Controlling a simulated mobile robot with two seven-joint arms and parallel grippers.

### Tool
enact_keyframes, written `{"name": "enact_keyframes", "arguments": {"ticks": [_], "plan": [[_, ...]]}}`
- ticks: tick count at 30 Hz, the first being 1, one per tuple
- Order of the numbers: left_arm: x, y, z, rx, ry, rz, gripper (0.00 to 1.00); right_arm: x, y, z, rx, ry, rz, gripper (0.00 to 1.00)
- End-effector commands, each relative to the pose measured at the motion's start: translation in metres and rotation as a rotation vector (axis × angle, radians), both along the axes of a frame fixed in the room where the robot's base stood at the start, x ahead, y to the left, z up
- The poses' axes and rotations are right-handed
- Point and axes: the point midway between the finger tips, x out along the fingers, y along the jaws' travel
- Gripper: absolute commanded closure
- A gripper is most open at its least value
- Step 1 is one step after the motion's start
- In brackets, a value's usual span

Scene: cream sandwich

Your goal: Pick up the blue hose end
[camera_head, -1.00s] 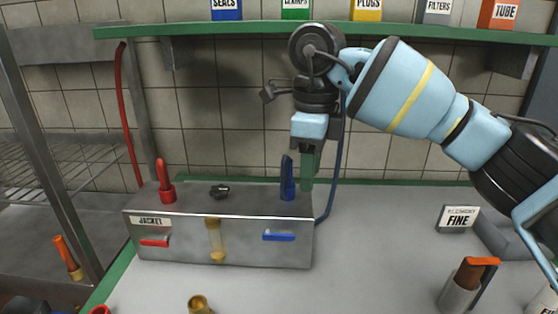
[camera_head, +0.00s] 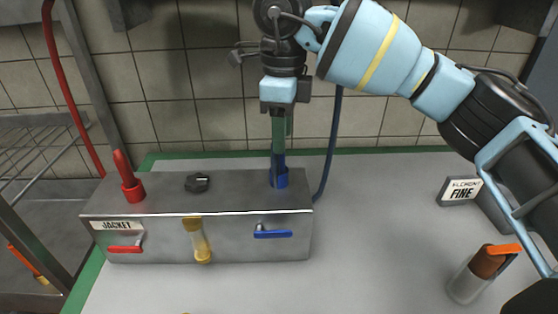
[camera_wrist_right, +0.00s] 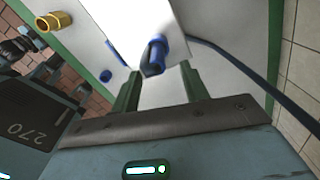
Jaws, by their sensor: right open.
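The blue hose end (camera_head: 279,164) stands upright in a blue socket (camera_head: 279,179) on top of the metal box (camera_head: 150,185), near the box's right end. My right gripper (camera_head: 279,142) points down over it, and its green fingers hide the upper part of the hose end. In the right wrist view the green fingers (camera_wrist_right: 161,82) are apart. The blue hose end (camera_wrist_right: 153,60) shows between and just beyond their tips, with no clear grip on it. My left gripper is not in view.
A blue hose (camera_head: 333,140) hangs right of my gripper. The middle bench is clear.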

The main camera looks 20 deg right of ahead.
Motion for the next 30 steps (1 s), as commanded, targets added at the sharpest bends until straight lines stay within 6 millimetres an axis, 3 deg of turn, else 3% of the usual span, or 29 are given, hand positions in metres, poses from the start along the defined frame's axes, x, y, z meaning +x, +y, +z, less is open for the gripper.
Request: {"name": "enact_keyframes", "arguments": {"ticks": [5,15,24,30], "plan": [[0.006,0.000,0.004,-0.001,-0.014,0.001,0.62,0.000,0.001,-0.006,0.001,-0.001,0.000,0.55],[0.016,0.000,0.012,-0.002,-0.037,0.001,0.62,-0.001,0.005,-0.047,0.000,-0.001,-0.001,0.55],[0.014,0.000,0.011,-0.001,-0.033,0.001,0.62,-0.001,0.005,-0.052,0.001,-0.002,-0.001,0.55],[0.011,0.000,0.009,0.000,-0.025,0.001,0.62,-0.001,0.005,-0.051,0.001,-0.002,0.000,0.81]]}}
